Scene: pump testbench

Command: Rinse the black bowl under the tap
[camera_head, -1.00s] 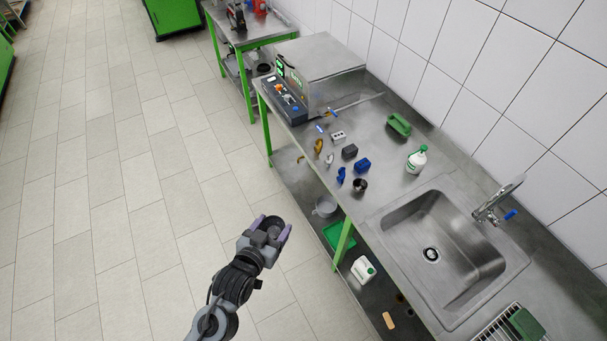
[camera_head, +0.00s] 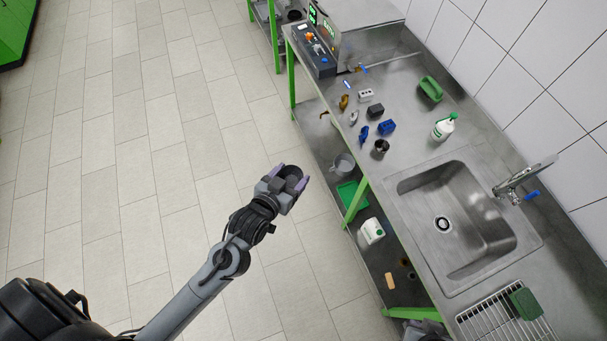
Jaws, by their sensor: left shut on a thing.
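My left gripper (camera_head: 292,181), with purple fingertips, is over the floor in front of the bench. It is shut on a small dark round thing, which looks like the black bowl (camera_head: 292,173); the fingers hide part of it. The sink (camera_head: 455,215) is a steel basin set in the bench, to the right of the gripper and apart from it, with a drain in its bottom. The tap (camera_head: 522,178), with a blue lever, stands at the sink's back edge. No water shows from it. My right gripper does not show clearly.
A dark cup (camera_head: 381,147), a blue block (camera_head: 386,127), a white bottle (camera_head: 444,127) and a green container (camera_head: 431,89) stand on the bench left of the sink. A wire rack (camera_head: 490,322) with a green sponge (camera_head: 525,303) lies at the near right. The floor is clear.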

